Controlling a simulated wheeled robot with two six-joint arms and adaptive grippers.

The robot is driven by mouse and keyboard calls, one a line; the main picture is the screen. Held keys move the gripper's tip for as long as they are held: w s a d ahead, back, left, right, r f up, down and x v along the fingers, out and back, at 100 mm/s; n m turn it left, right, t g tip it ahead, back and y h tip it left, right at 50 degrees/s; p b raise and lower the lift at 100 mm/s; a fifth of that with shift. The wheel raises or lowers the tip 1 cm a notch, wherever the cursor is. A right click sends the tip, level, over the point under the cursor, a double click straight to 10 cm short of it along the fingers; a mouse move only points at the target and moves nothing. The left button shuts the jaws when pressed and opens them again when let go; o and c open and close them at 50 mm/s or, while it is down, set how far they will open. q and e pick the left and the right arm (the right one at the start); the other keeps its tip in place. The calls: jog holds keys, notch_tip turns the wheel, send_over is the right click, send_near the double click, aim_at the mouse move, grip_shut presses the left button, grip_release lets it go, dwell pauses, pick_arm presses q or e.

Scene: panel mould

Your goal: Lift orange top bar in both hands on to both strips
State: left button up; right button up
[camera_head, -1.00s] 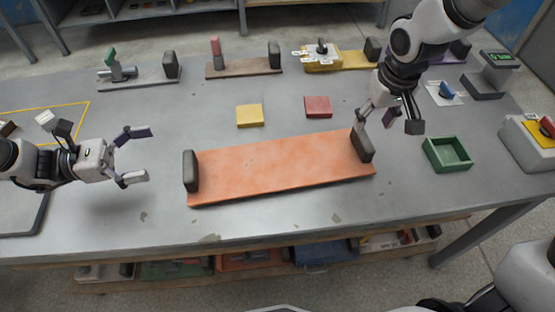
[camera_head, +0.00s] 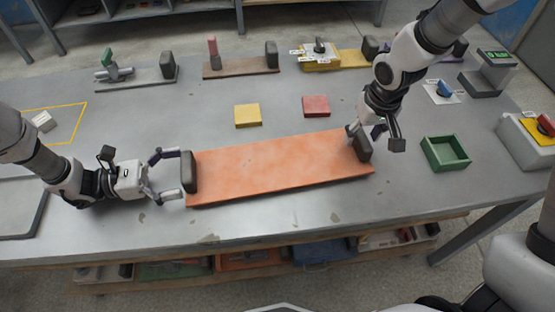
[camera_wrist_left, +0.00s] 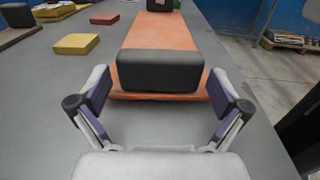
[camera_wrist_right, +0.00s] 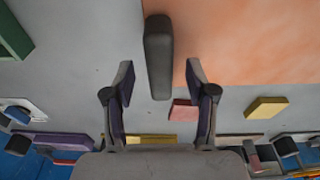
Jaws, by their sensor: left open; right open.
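The orange top bar (camera_head: 270,165) lies flat on the grey table with a dark block handle standing at each end. My left gripper (camera_head: 178,173) is open at the bar's left handle (camera_head: 189,172); in the left wrist view that handle (camera_wrist_left: 160,70) sits just ahead of and between the spread fingers. My right gripper (camera_head: 364,132) is open at the right handle (camera_head: 361,143); in the right wrist view the handle (camera_wrist_right: 158,55) stands between the open fingertips. Neither gripper is closed on a handle. I cannot make out which parts are the two strips.
A yellow block (camera_head: 247,115) and a red block (camera_head: 316,106) lie behind the bar. A green tray (camera_head: 446,153) is to its right, with an emergency-stop box (camera_head: 535,135) farther right. Panels with handles line the back edge. The table front is clear.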

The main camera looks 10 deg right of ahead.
aim_at(191, 169)
pick_arm(q)
jog(key=shift+d, duration=1.55)
pick_arm(e)
jog(key=shift+w+f, duration=0.1)
jog(key=shift+f, duration=0.7)
pick_arm(q)
jog(key=c, duration=0.9)
pick_arm(e)
jog(key=c, duration=0.9)
pick_arm(q)
jog(key=c, duration=0.6)
pick_arm(e)
grip_shut()
